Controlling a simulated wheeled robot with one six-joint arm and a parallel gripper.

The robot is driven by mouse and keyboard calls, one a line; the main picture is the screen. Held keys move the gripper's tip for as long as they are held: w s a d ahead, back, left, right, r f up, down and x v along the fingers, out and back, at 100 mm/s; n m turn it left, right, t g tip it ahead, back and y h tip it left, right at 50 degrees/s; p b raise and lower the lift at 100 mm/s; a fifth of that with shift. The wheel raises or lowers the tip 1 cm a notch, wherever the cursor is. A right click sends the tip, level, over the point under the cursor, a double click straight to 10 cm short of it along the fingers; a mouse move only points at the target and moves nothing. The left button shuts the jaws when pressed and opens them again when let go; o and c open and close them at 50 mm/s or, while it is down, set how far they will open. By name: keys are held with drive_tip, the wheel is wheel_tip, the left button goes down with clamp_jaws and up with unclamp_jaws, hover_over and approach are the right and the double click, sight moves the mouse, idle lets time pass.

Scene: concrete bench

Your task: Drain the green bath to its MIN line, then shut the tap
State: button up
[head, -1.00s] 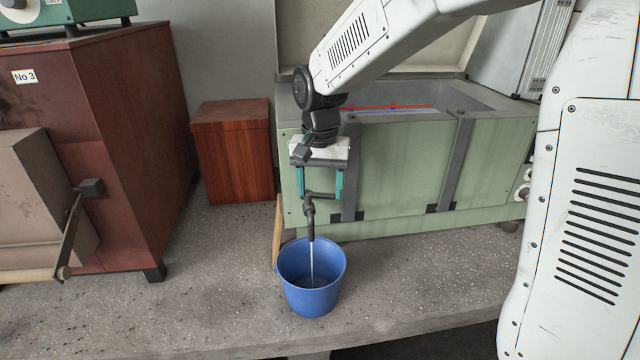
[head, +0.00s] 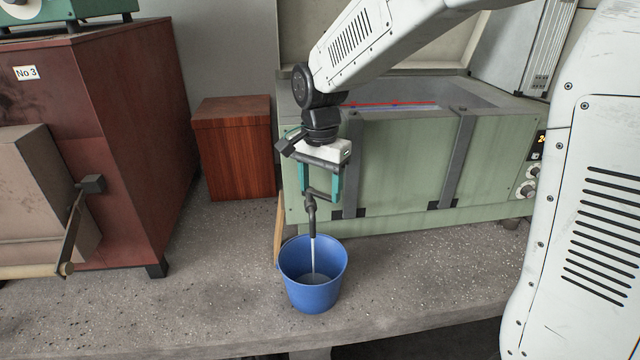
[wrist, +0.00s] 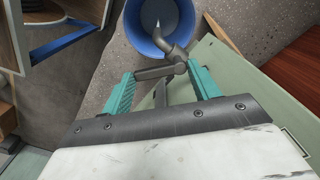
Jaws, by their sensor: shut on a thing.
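The green bath (head: 405,165) stands on the bench with its top open. A red line and a bluish line below it show on its inside wall; I cannot make out the water level against them. A dark tap (head: 311,212) sticks out low on its front left. Water runs from the spout into a blue bucket (head: 313,296) below, which has water in its bottom. My gripper (head: 320,192) is shut on the tap's handle. In the wrist view, the handle (wrist: 155,72) lies between my teal fingers, with the bucket (wrist: 137,38) beyond.
A red-brown cabinet (head: 115,130) with a lever stands at the left, and a wooden box (head: 233,150) behind. A wooden stick (head: 278,228) leans beside the bucket. Knobs and a lit display (head: 540,140) are at the bath's right. Bench is clear left of the bucket.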

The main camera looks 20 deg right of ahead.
sight(320, 193)
drive_tip(key=o, duration=1)
drive_tip(key=shift+c, duration=0.2)
drive_tip(key=shift+r, duration=0.1)
wheel_tip(320, 193, up, 8)
drive_tip(key=shift+f, duration=0.2)
